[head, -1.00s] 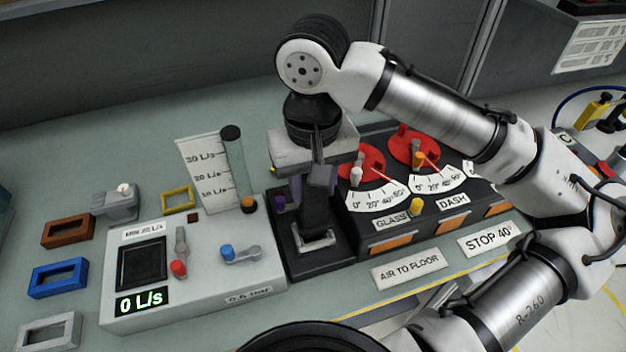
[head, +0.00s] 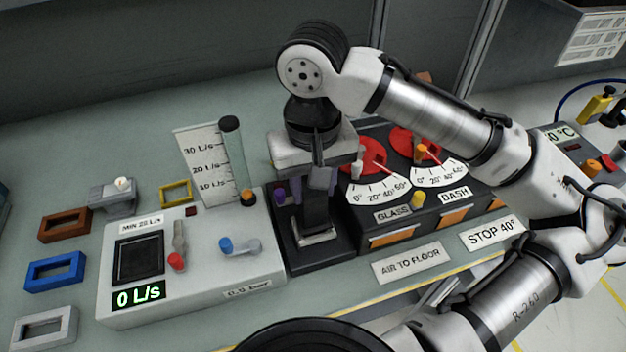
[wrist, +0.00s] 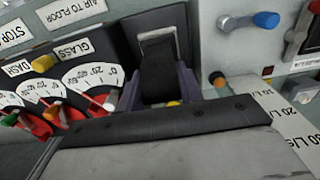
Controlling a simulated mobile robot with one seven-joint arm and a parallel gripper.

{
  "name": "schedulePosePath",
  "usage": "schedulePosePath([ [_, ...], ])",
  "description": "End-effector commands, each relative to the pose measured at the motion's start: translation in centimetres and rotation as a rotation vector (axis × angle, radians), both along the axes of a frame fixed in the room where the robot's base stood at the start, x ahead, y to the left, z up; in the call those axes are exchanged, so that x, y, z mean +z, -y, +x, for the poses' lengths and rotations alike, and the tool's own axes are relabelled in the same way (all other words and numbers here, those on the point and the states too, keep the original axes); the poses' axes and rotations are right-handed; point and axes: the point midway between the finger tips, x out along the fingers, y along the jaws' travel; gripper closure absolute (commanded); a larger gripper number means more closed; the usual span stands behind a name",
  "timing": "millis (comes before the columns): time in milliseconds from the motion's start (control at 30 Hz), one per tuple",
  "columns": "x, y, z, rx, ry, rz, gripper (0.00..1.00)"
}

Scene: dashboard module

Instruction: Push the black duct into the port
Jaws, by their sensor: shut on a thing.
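My gripper (head: 298,192) points down over the black housing left of the dials. Its purple fingers, also in the wrist view (wrist: 160,92), are shut on the black duct (wrist: 158,76), one on each side. In the head view the duct (head: 318,208) hangs upright below my gripper, partly hidden by it. The port (head: 315,236) has a pale metal rim and sits in the housing under the duct's lower end. In the wrist view the duct's end meets the inside of the port's rim (wrist: 158,33). How deep it sits I cannot tell.
A grey test box (head: 195,285) with a red lever, a blue lever and a "0 L/s" readout stands left. A clear flow tube (head: 238,165) rises behind it. The dial panel (head: 405,225) is close on the right. Brown, blue and grey frames lie far left.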

Motion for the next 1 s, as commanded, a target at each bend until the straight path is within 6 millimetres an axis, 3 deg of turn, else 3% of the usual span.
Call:
schedulePosePath([
  [567, -1.5, 0.0, 0.0, 0.001, -0.001, 0.0, 0.99],
  [600, -1.4, 0.0, 0.0, 0.001, -0.001, 0.0, 0.59],
  [767, -1.4, 0.0, 0.0, 0.001, -0.001, 0.0, 0.39],
  [1000, -1.4, 0.0, 0.0, 0.001, -0.001, 0.0, 0.39],
])
